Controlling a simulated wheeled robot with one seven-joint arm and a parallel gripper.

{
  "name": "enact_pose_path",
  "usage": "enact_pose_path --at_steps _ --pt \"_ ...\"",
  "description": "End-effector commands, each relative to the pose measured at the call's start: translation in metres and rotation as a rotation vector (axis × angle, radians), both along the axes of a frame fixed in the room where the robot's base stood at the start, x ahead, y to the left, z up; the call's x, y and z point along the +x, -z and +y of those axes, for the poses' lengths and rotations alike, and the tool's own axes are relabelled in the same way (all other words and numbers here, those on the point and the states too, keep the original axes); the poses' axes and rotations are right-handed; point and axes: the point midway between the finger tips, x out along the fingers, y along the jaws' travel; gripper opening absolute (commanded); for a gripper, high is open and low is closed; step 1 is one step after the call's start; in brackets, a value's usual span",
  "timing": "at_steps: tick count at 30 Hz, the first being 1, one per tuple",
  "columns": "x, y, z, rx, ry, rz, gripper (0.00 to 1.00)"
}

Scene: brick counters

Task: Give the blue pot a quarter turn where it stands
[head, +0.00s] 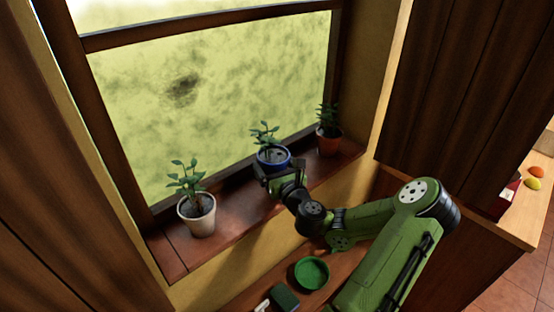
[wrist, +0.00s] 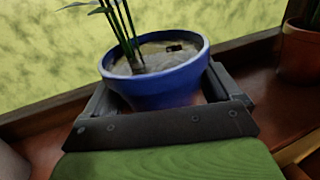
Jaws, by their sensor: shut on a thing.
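The blue pot (head: 284,163) with a green plant stands on the wooden windowsill, between a white pot and a terracotta pot. In the wrist view the blue pot (wrist: 165,88) fills the middle, with pale soil and green stems at its left side. My gripper (head: 270,172) reaches the pot from the room side. In the wrist view my gripper (wrist: 160,98) has one finger on each side of the pot, shut on it below the rim. The pot's lower part and base are hidden behind the gripper.
A white pot (head: 197,221) with a plant stands to the left on the sill (head: 235,205). A terracotta pot (head: 329,146) stands close on the right. The window glass is behind. A green dish (head: 312,273) and a dark green box (head: 284,297) lie on the lower counter.

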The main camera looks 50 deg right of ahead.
Motion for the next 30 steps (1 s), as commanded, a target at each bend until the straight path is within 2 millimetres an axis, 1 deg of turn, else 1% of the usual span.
enact_pose_path --at_steps 1,2,4,9,15,26,27,28,30 --pt "-0.001 -0.006 -0.003 -0.004 -0.036 -0.005 0.30" --pt "-0.001 -0.006 -0.003 -0.003 -0.064 -0.003 0.30" --pt "0.000 0.003 -0.001 -0.001 -0.079 -0.002 0.30" --pt "0.000 0.017 -0.001 0.001 -0.077 -0.002 0.30" --pt "0.000 0.025 -0.001 0.000 -0.076 -0.003 0.30" --pt "0.000 0.026 -0.001 0.000 -0.075 -0.003 0.30" --pt "0.000 0.026 -0.001 0.000 -0.075 -0.003 0.95" --pt "0.000 0.026 -0.001 0.000 -0.075 -0.002 1.00" --pt "0.000 0.026 -0.001 0.000 -0.075 -0.002 1.00"
